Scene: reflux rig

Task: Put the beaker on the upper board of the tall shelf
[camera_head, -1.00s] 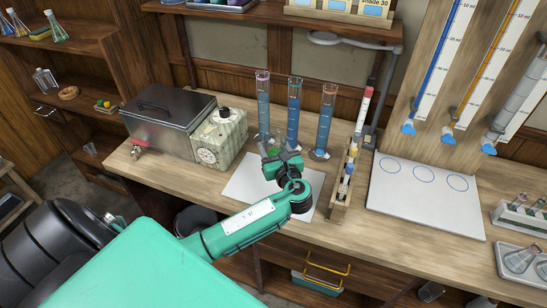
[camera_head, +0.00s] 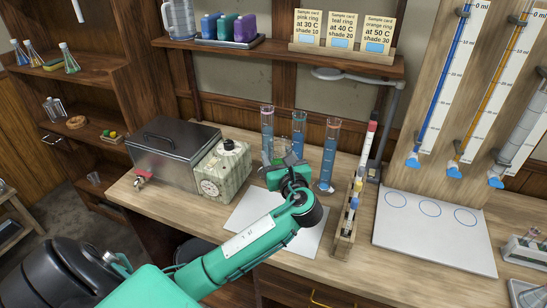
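A small clear glass vessel (camera_head: 281,147), probably the beaker, shows just beyond my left gripper, in front of the blue-filled cylinders. The gripper and wrist partly hide it. My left gripper (camera_head: 288,163) is above the back of the white sheet on the bench. Its grey fingers are at the vessel, but I cannot tell whether they are closed on it. The tall wooden shelf (camera_head: 118,82) stands at the left. Its upper visible board (camera_head: 95,68) carries flasks and a yellow-green block. My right gripper is not in view.
Several tall cylinders (camera_head: 329,155) stand close around the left gripper. A metal box (camera_head: 170,155) and a dial device (camera_head: 220,170) lie between it and the tall shelf. A wall shelf (camera_head: 275,50) overhangs the bench. A vial rack (camera_head: 346,225) stands to the right.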

